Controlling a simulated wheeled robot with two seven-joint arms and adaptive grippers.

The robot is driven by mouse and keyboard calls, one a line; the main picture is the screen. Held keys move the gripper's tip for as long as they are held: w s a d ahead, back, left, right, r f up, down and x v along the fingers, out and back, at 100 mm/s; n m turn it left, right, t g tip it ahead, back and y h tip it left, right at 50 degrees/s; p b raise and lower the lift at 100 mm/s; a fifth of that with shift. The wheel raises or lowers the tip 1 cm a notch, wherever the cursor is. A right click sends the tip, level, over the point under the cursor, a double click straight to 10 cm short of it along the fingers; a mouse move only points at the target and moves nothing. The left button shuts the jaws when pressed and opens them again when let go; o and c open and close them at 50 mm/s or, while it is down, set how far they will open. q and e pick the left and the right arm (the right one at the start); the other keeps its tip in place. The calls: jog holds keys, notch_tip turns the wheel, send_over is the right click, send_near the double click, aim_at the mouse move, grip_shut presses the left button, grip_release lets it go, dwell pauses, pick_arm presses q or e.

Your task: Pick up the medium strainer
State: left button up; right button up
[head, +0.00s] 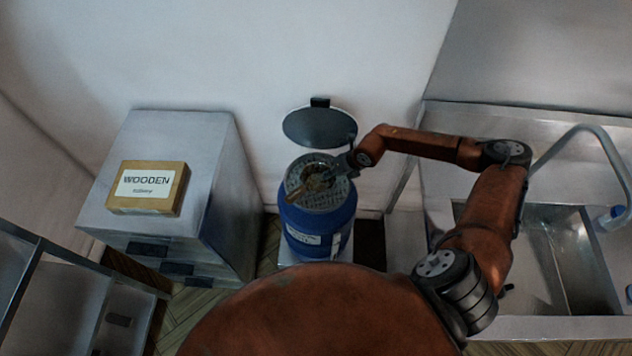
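A round, brownish, bowl-like thing (316,179), which may be the medium strainer, is at the mouth of the blue bin (311,237). A brown strip (296,195) reaches from it toward the lower left. I cannot tell whether it rests in the bin or is held just above it. My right gripper (343,166) is at the upper right edge of this thing, over the bin's rim. Its fingers are small and dark here, so I cannot tell whether they are open or shut on it. My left gripper is not in view.
The bin's dark round lid (318,128) stands raised behind it, close to my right gripper. A grey cabinet (215,150) with a box labelled WOODEN (150,188) stands at left. A steel sink (575,260) with a tap (607,150) is at right, beneath my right arm.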

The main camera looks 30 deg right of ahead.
dwell(0.8)
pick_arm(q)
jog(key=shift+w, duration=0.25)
